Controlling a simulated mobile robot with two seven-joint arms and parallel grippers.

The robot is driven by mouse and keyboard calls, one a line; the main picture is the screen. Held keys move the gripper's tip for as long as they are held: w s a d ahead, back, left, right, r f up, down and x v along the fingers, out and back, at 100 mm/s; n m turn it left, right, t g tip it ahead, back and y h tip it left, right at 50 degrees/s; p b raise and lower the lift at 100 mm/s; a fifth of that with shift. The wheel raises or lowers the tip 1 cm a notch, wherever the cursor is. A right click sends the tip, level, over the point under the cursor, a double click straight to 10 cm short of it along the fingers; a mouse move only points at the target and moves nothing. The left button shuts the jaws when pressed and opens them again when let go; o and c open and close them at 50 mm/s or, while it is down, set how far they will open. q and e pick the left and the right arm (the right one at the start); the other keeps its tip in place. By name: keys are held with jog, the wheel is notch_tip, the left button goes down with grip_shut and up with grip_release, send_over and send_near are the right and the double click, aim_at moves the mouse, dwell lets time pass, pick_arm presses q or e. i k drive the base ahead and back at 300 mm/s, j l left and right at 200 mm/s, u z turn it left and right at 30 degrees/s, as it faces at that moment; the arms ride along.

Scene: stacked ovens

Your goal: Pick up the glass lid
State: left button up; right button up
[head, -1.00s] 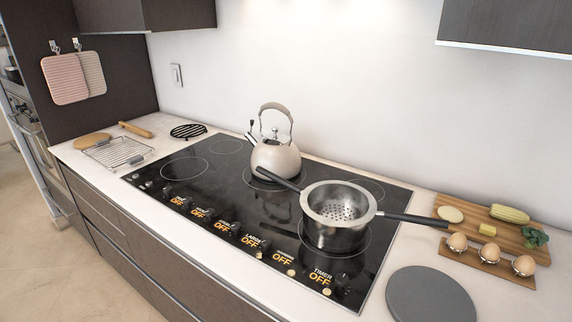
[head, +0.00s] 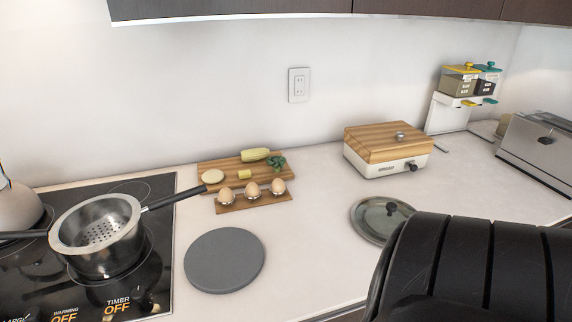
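The glass lid (head: 381,218) lies on the counter right of centre in the head view. It is round with a metal rim and a dark knob on top. A large black ribbed part, seemingly of my own arm, fills the lower right corner and comes close to the lid's right edge in the picture. Neither of my grippers shows in the head view.
A grey round mat (head: 224,261) lies left of the lid. A wooden-topped white appliance (head: 388,150) stands behind it. A cutting board (head: 205,171) with vegetables, an egg holder (head: 230,207) and a steel pot (head: 97,230) are further left. A toaster (head: 537,150) stands far right.

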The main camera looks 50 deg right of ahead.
aim_at(375, 217)
jog(key=z, duration=2.55)
jog(key=i+l+u, duration=0.1)
jog(key=l+u, duration=0.2)
jog(key=i+l+u, duration=0.1)
jog(key=l+u, duration=0.15)
